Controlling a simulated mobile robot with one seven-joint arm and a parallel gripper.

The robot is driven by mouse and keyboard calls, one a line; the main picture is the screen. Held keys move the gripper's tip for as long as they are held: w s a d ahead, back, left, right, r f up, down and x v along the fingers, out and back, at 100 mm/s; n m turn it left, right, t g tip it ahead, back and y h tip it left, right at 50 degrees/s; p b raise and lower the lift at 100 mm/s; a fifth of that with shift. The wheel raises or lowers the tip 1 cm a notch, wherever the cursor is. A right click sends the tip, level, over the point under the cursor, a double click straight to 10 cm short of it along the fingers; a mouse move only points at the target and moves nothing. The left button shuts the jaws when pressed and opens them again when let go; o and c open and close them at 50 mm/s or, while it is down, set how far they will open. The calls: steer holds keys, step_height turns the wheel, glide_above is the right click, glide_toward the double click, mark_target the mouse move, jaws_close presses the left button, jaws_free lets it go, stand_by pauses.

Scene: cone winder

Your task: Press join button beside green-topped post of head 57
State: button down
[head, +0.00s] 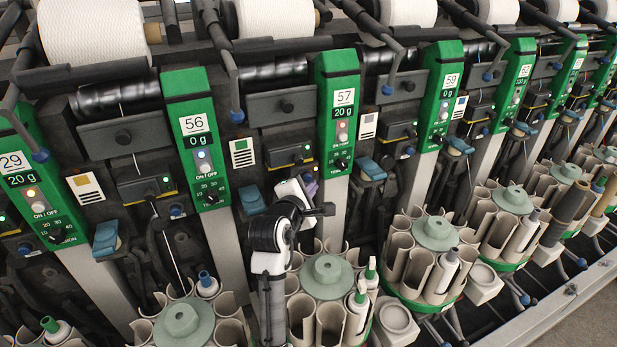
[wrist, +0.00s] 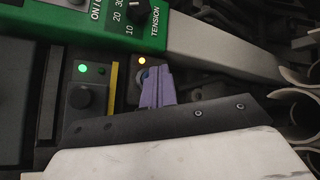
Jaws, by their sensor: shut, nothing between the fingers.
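The green-topped post of head 57 (head: 338,92) stands near the middle of the head view, with "57" and "20 g" on its face. Left of it is a dark control box (head: 288,155). In the wrist view this box has a round black button (wrist: 88,97), green lights and a yellow strip. Right of the strip is a dark panel with a lit orange lamp (wrist: 142,61). My gripper's purple fingers (wrist: 157,85) are shut and empty, tips close to the lamp. I cannot tell whether they touch the panel. In the head view my gripper (head: 311,188) is partly hidden.
The post's tension dial (wrist: 119,12) and grey lower part (wrist: 215,45) border the fingers above and right. A blue lever (head: 371,168) is right of the post. Post 56 (head: 192,125) is to the left.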

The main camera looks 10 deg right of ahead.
steer(key=shift+s, duration=0.25)
steer(key=s+p, duration=0.1)
steer(key=s, duration=0.1)
steer(key=s+d+p, duration=0.1)
steer(key=s, duration=0.2)
stand_by(0.4)
stand_by(0.7)
